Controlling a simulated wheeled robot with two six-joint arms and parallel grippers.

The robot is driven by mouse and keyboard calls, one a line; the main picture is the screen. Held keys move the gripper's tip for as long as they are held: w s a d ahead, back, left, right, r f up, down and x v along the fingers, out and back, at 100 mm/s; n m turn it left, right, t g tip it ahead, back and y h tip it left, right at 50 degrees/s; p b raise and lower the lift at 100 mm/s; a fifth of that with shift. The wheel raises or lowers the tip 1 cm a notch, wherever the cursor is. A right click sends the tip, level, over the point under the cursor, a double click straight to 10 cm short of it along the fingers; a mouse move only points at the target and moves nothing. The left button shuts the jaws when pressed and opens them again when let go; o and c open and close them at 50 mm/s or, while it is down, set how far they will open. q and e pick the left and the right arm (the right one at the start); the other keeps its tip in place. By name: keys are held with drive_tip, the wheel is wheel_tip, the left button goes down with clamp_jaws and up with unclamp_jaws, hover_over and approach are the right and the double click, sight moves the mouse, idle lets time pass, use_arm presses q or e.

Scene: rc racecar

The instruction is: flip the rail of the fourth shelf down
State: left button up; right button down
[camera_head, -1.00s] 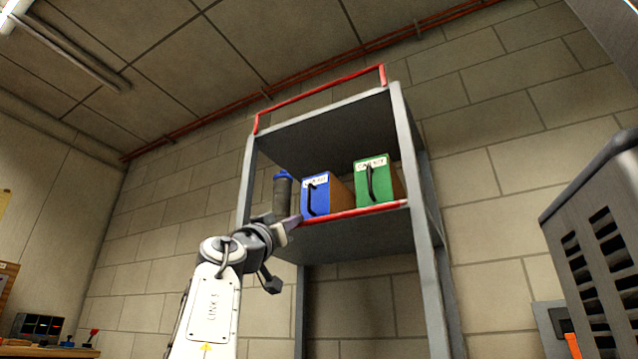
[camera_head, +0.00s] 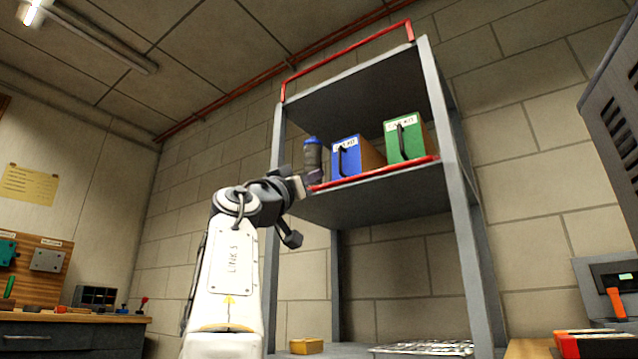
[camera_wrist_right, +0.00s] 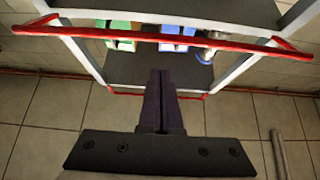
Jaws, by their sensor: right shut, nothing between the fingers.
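The grey shelf rack (camera_head: 462,190) shows two red rails. The upper rail (camera_head: 345,52) stands raised above the top board. The lower rail (camera_head: 375,173) lies low along the front edge of the board with the boxes. I cannot tell by count which is the fourth shelf's. My right gripper (camera_head: 308,186) is at the lower rail's left end; contact is unclear. In the right wrist view, the gripper's fingers (camera_wrist_right: 160,80) are shut and empty, with the lower rail (camera_wrist_right: 160,37) crossing beyond their tips and the upper rail (camera_wrist_right: 240,92) behind them. My left gripper is out of view.
A blue box (camera_head: 346,158), a green box (camera_head: 403,138) and a dark canister (camera_head: 312,157) stand behind the lower rail. A yellow box (camera_head: 306,346) and a metal tray (camera_head: 425,348) are on the bottom shelf. A workbench (camera_head: 70,320) stands at left, a grey cabinet (camera_head: 615,120) at right.

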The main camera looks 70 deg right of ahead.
drive_tip(key=a+f+b, duration=0.2)
drive_tip(key=f, duration=0.1)
drive_tip(key=a+f+b, duration=0.1)
drive_tip(key=shift+w+f+b, duration=0.25)
drive_tip(key=shift+w+b, duration=0.05)
drive_tip(key=shift+b, duration=0.1)
drive_tip(key=shift+w, duration=0.1)
